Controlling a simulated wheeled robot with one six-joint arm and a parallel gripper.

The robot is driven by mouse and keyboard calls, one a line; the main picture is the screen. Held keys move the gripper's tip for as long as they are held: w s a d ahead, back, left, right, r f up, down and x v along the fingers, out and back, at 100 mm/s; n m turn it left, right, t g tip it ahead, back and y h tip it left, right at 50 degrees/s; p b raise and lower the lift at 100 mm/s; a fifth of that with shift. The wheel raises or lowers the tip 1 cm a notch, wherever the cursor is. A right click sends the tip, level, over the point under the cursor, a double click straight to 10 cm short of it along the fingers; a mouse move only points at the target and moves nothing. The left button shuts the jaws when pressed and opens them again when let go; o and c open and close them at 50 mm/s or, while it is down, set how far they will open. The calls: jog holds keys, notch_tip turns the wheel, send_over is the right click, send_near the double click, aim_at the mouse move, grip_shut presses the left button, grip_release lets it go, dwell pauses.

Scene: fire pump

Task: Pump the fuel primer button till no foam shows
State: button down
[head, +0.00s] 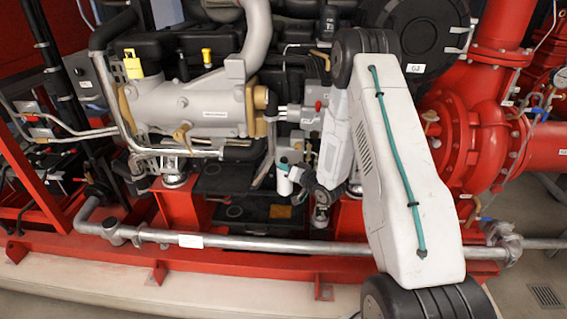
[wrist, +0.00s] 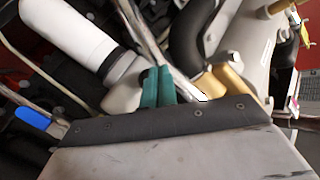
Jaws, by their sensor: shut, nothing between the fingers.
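A white filter canister (wrist: 75,32) with a black collar and a pale grey head (wrist: 124,84) lies across the upper left of the wrist view. In the head view the white canister (head: 284,186) hangs low on the engine, left of my wrist. My gripper (wrist: 155,88) has its teal fingers together, with nothing between them. The fingertips are right beside the filter head; I cannot tell whether they touch it. In the head view my gripper (head: 284,166) is small and partly hidden. I cannot make out the primer button or any foam.
A metal pipe (wrist: 140,30) and a black hose (wrist: 198,40) run close behind the fingers. A blue-handled lever (wrist: 38,119) is at the left. In the head view the red frame (head: 235,251) and a long grey pipe (head: 300,244) cross below. A red pump (head: 470,145) stands right.

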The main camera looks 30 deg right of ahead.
jog(key=shift+w+d, duration=0.1)
jog(key=shift+w, duration=0.05)
dwell(0.3)
jog(key=shift+w+d, duration=0.15)
jog(key=shift+w, duration=0.05)
jog(key=shift+w+d, duration=0.5)
jog(key=shift+w, duration=0.25)
dwell(1.0)
jog(key=shift+s+a, duration=0.1)
jog(key=shift+s, duration=0.05)
jog(key=shift+s+a, duration=0.65)
jog(key=shift+s, duration=0.3)
jog(key=shift+s+a, duration=0.7)
jog(key=shift+s, duration=0.35)
jog(key=shift+s+a, duration=0.7)
jog(key=shift+s, duration=0.3)
